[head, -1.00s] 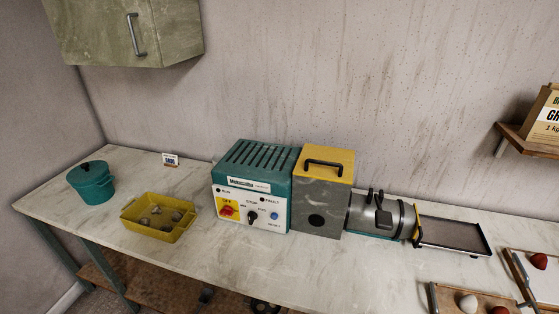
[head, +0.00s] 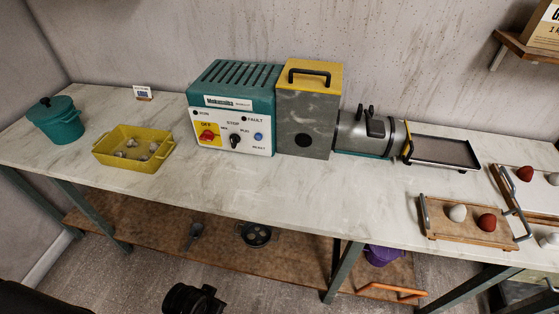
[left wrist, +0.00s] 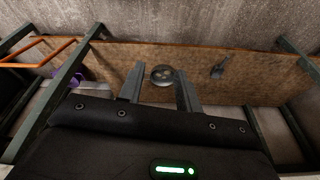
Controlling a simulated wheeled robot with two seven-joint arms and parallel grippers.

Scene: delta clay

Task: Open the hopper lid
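The hopper is a grey box (head: 304,125) beside the teal machine (head: 232,115) in the head view. Its yellow lid (head: 325,88) lies flat and closed on top, with a black bar handle (head: 309,73) on it. My left gripper (left wrist: 161,88) shows in the left wrist view with its two fingers apart and nothing between them. It points toward the lower shelf, away from the lid. The left gripper's fingers cannot be made out in the head view, and the right gripper is in neither view.
A metal barrel (head: 365,134) and a dark tray (head: 442,151) adjoin the hopper's right side. A yellow dish (head: 133,161) and a teal pot (head: 56,121) stand left. A wooden tray (head: 460,232) with balls is front right. The worktop (head: 270,195) before the machine is clear.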

